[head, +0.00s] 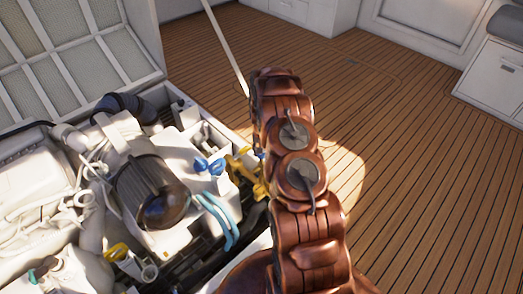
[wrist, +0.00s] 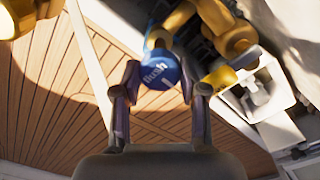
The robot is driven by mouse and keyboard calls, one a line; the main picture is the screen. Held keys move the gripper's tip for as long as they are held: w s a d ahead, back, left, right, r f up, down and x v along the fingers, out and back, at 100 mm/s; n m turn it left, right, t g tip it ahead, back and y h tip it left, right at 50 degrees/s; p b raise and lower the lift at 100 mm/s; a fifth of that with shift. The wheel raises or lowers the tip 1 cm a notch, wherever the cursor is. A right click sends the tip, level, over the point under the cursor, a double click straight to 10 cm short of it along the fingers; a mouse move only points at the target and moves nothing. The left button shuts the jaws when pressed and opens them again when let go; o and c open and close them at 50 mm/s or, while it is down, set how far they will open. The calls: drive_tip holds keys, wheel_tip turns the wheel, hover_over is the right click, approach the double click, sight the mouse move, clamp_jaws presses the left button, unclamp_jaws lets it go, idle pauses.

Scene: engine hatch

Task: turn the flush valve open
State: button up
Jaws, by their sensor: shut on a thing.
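The flush valve's round blue knob (wrist: 160,70), with the word "flush" in white, shows in the middle of the wrist view, in front of yellow pipework (wrist: 230,35). My gripper (wrist: 160,78) has one finger on each side of the knob and is shut on it. A white mark shows low on the knob's face. In the head view my arm reaches to the yellow pipework (head: 245,170) at the right edge of the engine bay. There my arm hides the gripper and its hold on the knob.
Blue fittings (head: 209,166) and light-blue hoses (head: 218,220) lie left of the yellow pipework. A dark, rounded engine part (head: 155,195) and a yellow handle (head: 117,252) are further left. The raised hatch (head: 75,50) stands behind. Wooden deck (head: 430,170) to the right is clear.

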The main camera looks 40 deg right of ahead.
idle(0.3)
drive_tip(key=o, duration=1.2)
drive_tip(key=shift+c, duration=0.2)
wheel_tip(320, 180, up, 12)
idle(0.5)
